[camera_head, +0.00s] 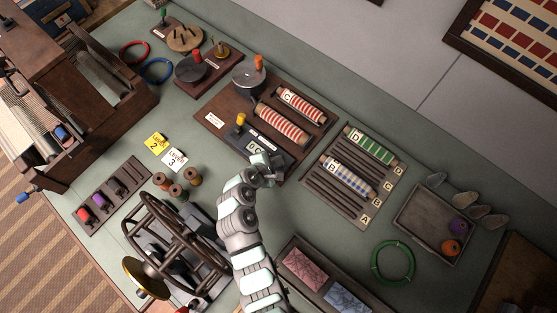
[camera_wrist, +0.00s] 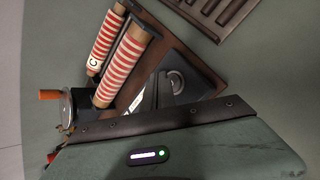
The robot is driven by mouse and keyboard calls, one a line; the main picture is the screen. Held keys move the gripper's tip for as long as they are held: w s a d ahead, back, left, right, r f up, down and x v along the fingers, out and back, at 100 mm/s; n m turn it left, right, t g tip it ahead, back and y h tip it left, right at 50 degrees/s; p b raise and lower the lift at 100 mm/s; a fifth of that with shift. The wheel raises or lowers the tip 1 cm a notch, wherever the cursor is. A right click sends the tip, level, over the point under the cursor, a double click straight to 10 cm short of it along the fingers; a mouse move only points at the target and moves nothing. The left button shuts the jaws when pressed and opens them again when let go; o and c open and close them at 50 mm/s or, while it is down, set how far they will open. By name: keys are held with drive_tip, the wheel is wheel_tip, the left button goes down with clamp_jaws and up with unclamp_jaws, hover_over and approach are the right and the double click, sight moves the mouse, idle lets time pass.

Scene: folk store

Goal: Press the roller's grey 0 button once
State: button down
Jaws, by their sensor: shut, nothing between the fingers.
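The roller unit is a dark wooden board (camera_head: 213,119) with two red-and-white striped rollers (camera_head: 282,123) and an orange-handled crank (camera_head: 249,75). A dark control plate (camera_head: 240,139) with a yellow knob (camera_head: 240,120) and a pale label sits at its near edge. My gripper (camera_head: 268,165) is shut and empty over the near right part of this plate. It hides part of the plate, and I cannot make out the grey 0 button in the head view. In the wrist view, a grey rounded shape (camera_wrist: 175,81) shows on the dark plate; I cannot read a 0 on it.
A slotted rack (camera_head: 338,208) with green and blue patterned rollers stands right of the board. Spools (camera_head: 177,190) and a dark spoked wheel (camera_head: 170,235) stand left of my arm. A grey tray (camera_head: 410,222) lies at the right.

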drive_tip(key=shift+r, duration=0.25)
wheel_tip(320, 180, up, 5)
drive_tip(key=p, duration=0.4)
drive_tip(key=shift+p, duration=0.35)
drive_tip(key=shift+f, duration=0.1)
drive_tip(key=shift+a, duration=0.1)
idle(0.5)
